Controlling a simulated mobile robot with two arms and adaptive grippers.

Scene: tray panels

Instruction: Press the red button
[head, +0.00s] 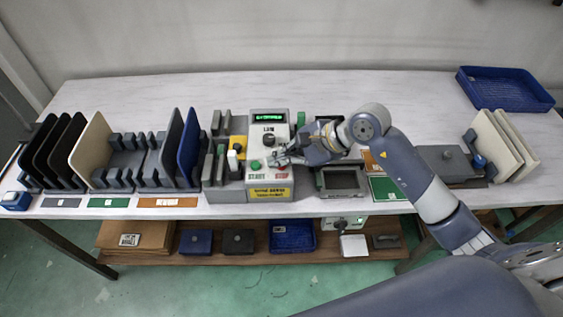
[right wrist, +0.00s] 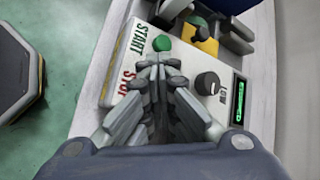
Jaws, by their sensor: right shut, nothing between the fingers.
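The control box (head: 269,123) is a white-faced panel at the middle of the table, with a green display, a dark knob, a green button (head: 255,165) and START lettering. In the right wrist view, the green button (right wrist: 161,43) shows just beyond my fingertips, next to START and partly covered STOP lettering (right wrist: 128,80). No red button shows clearly; the area beside STOP is covered by my fingers. My right gripper (head: 281,158) is shut and empty over the panel, right of the green button. I cannot tell whether it touches the panel. My left gripper is not in view.
Dividers and panels (head: 91,150) stand on the table left of the box. A grey open-topped tray (head: 342,192) sits right of it, under my right arm. A blue basket (head: 505,90) is at the back right. The table behind the box is clear.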

